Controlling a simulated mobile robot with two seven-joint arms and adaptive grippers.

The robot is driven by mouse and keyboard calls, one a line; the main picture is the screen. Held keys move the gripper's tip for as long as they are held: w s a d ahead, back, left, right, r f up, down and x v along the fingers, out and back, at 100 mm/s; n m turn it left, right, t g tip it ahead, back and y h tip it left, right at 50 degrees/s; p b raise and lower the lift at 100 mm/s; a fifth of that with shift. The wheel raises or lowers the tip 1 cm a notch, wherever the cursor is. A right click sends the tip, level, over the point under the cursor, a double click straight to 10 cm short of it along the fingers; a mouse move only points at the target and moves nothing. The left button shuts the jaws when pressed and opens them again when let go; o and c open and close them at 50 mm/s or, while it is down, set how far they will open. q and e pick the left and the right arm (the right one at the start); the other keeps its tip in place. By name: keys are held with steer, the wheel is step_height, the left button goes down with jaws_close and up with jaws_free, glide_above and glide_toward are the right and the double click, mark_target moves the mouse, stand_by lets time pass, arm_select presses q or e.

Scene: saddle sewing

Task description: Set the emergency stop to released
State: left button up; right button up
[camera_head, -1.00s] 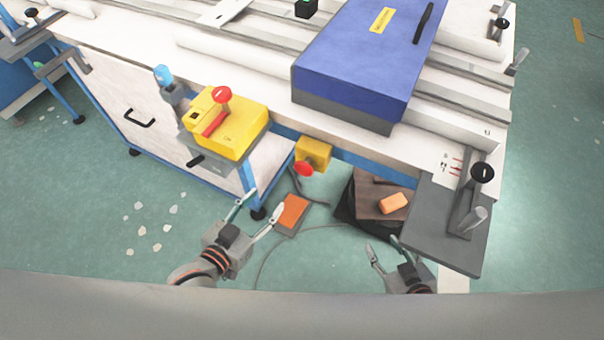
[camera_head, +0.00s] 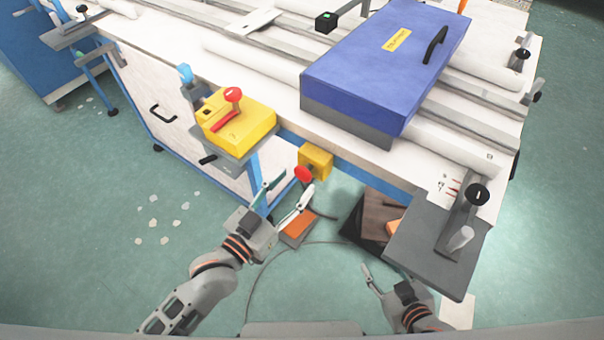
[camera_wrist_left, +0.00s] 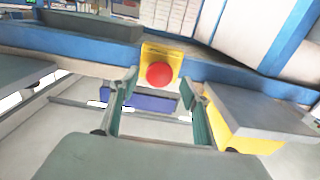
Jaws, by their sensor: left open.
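The emergency stop is a yellow box (camera_head: 317,157) with a round red button (camera_head: 303,174), fixed under the table's front edge. In the left wrist view the red button (camera_wrist_left: 160,73) faces me on its yellow plate (camera_wrist_left: 152,52), seen between my fingers. My left gripper (camera_head: 297,181) is open and empty, its fingertips close to the button in the head view. I cannot tell whether they touch it. My right gripper (camera_head: 382,266) is open and empty, lower right, near the grey side plate. Whether the button is pressed in cannot be made out.
A blue-lidded machine (camera_head: 385,65) stands on the table. A grey side plate (camera_head: 440,255) juts out at the right. An orange pedal (camera_head: 299,228) lies on the floor.

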mark_target(300, 178)
arm_select(q)
steer(key=shift+x, duration=2.25)
jaws_close()
steer(key=shift+s+a+p, duration=0.3)
steer(key=shift+s+p, duration=0.2)
steer(key=shift+p, duration=0.25)
steer(key=shift+f, duration=0.1)
jaws_free()
steer(key=shift+s, duration=0.1)
